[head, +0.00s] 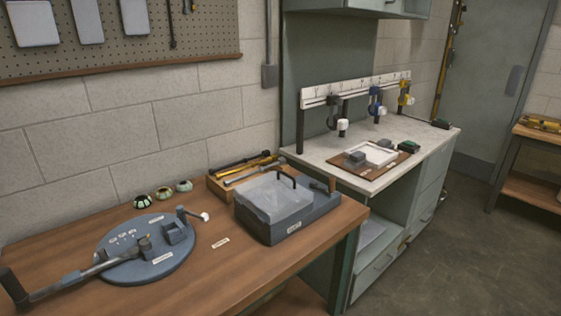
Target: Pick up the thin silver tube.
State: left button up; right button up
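A thin silver tube (243,174) lies in a shallow wooden tray (213,187) at the back of the wooden workbench, against the block wall. It lies slanted, its right end higher in the picture. Brass-coloured and dark tubes (240,162) lie just behind it in the same tray. A grey box with a clear lid (275,198) stands in front of the tray and hides part of it. Neither of my grippers shows in the head view.
A round blue-grey fixture (118,262) with a black-handled lever (14,288) fills the left of the bench (262,262). Several small round parts (163,193) sit behind it. A pale counter (418,135) with a brown board (345,172) stands to the right. The bench's front right is clear.

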aim_at(282, 160)
jog(key=i+l+u, duration=0.1)
jog(key=i+l, duration=0.2)
jog(key=l, duration=0.25)
jog(key=i+l+u, duration=0.1)
jog(key=i+l, duration=0.15)
jog(key=l, duration=0.3)
jog(key=i+l+u, duration=0.1)
jog(key=i+l, duration=0.15)
jog(key=l, duration=0.35)
jog(key=i+l+u, duration=0.1)
jog(key=l, duration=0.5)
jog(key=i+l+u, duration=0.1)
jog(key=i+l, duration=0.2)
jog(key=l, duration=0.3)
jog(key=i+l+u, duration=0.1)
jog(key=l, duration=0.55)
jog(key=i+l+u, duration=0.1)
jog(key=i+l, duration=0.15)
jog(key=l, duration=0.4)
jog(key=i+l+u, duration=0.1)
jog(key=l, duration=0.55)
